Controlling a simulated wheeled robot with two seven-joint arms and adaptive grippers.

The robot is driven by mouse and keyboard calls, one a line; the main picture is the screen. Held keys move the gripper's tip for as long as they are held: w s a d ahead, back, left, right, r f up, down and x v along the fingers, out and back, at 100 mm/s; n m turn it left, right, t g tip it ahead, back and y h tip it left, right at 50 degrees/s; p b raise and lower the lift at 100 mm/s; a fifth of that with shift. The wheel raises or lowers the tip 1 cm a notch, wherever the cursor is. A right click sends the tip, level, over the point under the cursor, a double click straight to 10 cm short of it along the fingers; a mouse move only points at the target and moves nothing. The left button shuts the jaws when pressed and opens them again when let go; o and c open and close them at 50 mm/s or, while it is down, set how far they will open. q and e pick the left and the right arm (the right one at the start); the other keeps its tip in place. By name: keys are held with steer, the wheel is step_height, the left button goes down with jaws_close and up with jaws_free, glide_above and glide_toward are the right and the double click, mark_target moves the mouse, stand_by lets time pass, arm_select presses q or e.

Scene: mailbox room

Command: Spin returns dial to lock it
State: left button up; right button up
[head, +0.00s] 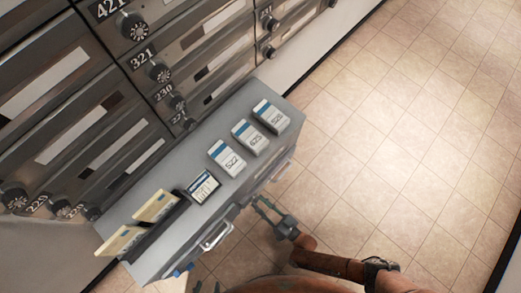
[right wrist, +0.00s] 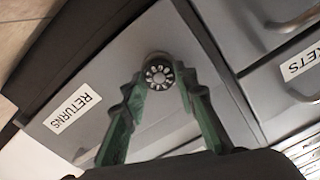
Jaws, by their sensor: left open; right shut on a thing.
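The returns dial (right wrist: 158,74) is a dark round knob with a pale, petal-like face, on a grey panel beside the RETURNS label (right wrist: 72,108) in the right wrist view. My right gripper (right wrist: 160,78) has its green fingertips closed on either side of the dial. In the head view my right gripper (head: 262,204) is at the front of the grey cabinet (head: 155,252), and the dial cannot be made out there. Only the tips of my left gripper (head: 207,288) show at the bottom edge, open and apart from the cabinet front.
On the cabinet top stand numbered white-and-blue boxes (head: 227,159), a small framed card (head: 204,187) and a dark holder with envelopes (head: 156,206). A metal handle (head: 215,236) juts from the front. Mailboxes with dials (head: 134,27) rise behind. The tiled floor (head: 400,130) at right is clear.

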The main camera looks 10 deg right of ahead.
steer(key=shift+s+f+m, duration=0.1)
steer(key=shift+f+m, duration=0.05)
steer(key=shift+m, duration=8.25)
steer(key=shift+s+f+m, duration=0.1)
steer(key=shift+f+m, duration=0.05)
steer(key=shift+m, duration=8.25)
steer(key=o, duration=1.1)
steer(key=shift+w, duration=0.1)
steer(key=shift+o, duration=0.2)
